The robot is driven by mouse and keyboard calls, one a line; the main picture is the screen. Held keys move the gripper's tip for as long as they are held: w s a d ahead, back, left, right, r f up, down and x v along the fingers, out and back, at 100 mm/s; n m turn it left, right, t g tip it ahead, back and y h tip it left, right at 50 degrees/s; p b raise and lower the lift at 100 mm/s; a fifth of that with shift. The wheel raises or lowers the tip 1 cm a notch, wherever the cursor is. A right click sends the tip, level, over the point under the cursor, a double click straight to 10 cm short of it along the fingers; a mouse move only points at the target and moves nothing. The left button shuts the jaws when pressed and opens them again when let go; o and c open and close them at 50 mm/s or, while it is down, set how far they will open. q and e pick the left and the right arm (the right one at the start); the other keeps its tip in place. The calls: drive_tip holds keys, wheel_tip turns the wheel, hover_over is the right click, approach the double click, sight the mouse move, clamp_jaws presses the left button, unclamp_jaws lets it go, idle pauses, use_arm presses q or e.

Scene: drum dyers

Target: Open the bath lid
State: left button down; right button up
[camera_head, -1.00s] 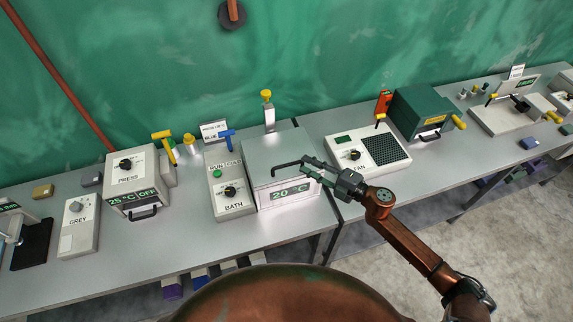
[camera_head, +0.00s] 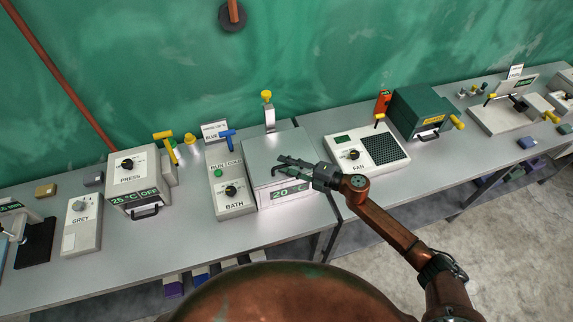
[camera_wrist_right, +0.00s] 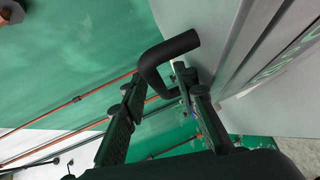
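The bath is a pale grey box with a closed lid (camera_head: 275,148) and a front display, partly covered by my gripper. A black bar handle (camera_wrist_right: 168,52) runs along the front of the lid. In the head view my right gripper (camera_head: 288,165) is at this handle, in front of the bath. In the right wrist view the two fingers of my right gripper (camera_wrist_right: 160,85) are apart, with the bent end of the handle between their tips. I see no clear grip on it. My left gripper is not in view.
The bath's control box (camera_head: 232,190) stands left of it, and the fan unit (camera_head: 367,150) stands right. A yellow-topped post (camera_head: 268,112) rises behind the lid. The press (camera_head: 137,180) is further left. The table front before the bath is clear.

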drive_tip(key=shift+c, duration=0.3)
clamp_jaws()
idle(0.4)
